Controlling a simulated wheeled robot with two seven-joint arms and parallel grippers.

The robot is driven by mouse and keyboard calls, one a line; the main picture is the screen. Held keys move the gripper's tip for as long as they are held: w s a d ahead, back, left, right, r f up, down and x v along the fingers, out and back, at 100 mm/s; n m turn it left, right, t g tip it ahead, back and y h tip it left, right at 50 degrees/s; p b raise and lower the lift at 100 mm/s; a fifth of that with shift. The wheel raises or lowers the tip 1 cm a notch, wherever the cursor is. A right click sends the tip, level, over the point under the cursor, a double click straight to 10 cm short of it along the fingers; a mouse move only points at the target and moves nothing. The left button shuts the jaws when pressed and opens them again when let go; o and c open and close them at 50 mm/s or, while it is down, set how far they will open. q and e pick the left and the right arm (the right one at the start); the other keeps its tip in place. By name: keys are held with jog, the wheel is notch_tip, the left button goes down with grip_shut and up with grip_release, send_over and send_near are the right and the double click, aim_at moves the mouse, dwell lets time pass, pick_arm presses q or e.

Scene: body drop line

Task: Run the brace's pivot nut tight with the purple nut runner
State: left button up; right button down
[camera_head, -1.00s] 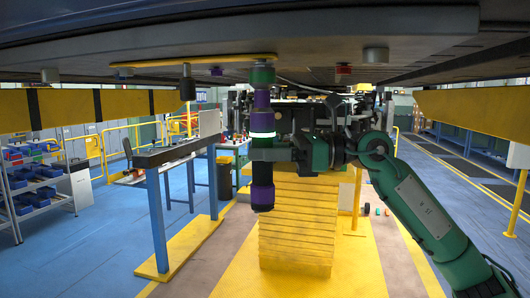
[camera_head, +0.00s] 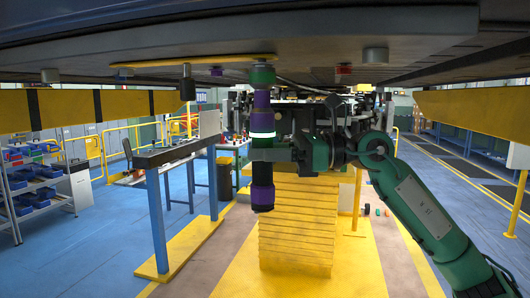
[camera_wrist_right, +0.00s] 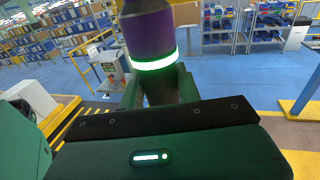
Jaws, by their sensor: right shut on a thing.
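The purple nut runner (camera_head: 262,108) stands upright in the middle of the head view, with a dark green top, black bands and a glowing pale green ring. My right gripper (camera_head: 268,152) is shut on its body just below the ring. The wrist view also shows the purple runner (camera_wrist_right: 149,32) between the green fingers (camera_wrist_right: 160,85). The yellow brace (camera_head: 195,62) lies flat along the underside of the raised body. The runner's top meets the brace's right end from below. The pivot nut is hidden there, so I cannot see its seating. My left gripper is not in view.
The dark vehicle underside (camera_head: 330,45) hangs low over the arm, with several studs and plugs. A blue-legged stand (camera_head: 155,215) is left of the runner. A yellow ribbed column (camera_head: 297,225) stands behind it. Open floor lies at the left.

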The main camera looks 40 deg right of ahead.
jog(key=shift+d+r+p, duration=0.1)
jog(key=shift+r+p, duration=0.3)
jog(key=shift+r, duration=0.3)
dwell(2.5)
